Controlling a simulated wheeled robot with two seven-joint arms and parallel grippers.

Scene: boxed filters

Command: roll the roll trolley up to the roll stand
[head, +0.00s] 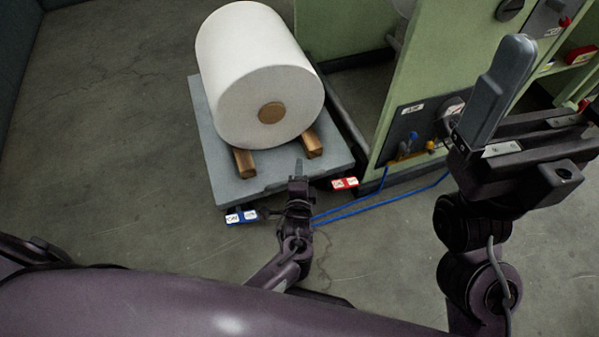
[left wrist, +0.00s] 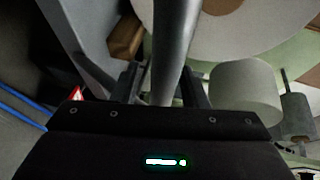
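The roll trolley (head: 218,165) is a low grey platform. A large white paper roll (head: 250,60) with a brown core lies on it against wooden chocks (head: 244,162). The green roll stand (head: 380,110) stands just right of and behind the trolley. My left gripper (head: 298,182) is at the trolley's near edge. In the left wrist view a grey handle bar (left wrist: 174,45) runs between its fingers, which look closed around it. My right gripper (head: 498,90) is raised at the right, away from the trolley; its finger gap cannot be made out.
A red-and-white label (head: 345,184) and a blue-and-white label (head: 242,217) sit by the trolley's near corners. Blue hoses (head: 385,196) run over the floor in front of the stand. Bare concrete floor (head: 110,120) is clear to the left.

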